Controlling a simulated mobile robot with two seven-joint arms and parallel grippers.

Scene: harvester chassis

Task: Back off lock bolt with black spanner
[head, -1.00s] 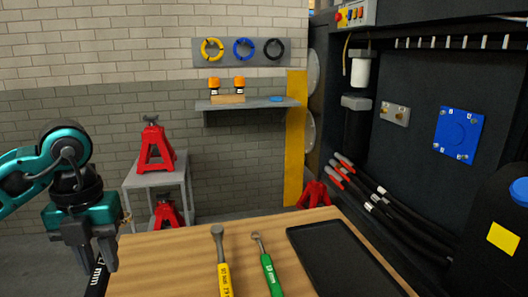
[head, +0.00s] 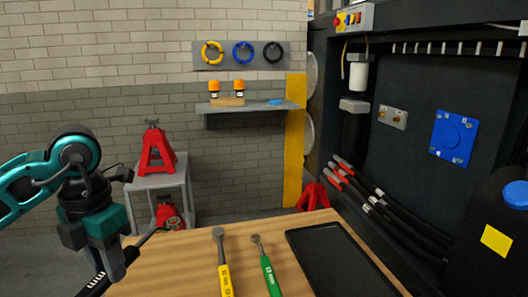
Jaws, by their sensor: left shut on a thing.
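My left gripper (head: 112,270) is shut on the black spanner (head: 93,287) at the left edge of the wooden bench. The spanner is tilted, its black handle with white marks low at the frame edge and its thin metal shaft and head pointing up and right, close to the bench's left corner. The gripper fingers hide part of it. A blue plate (head: 453,139) with several small bolts at its corners is on the dark chassis wall at right, far from the gripper. I cannot tell which bolt is the lock bolt. My right gripper is not in view.
On the bench (head: 180,262) lie a yellow-handled spanner (head: 224,278), a green-handled spanner (head: 268,276) and a black tray (head: 340,262). Black cables with red ends (head: 375,200) run along the chassis. A red jack stand (head: 156,150) stands on a grey table behind my left arm.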

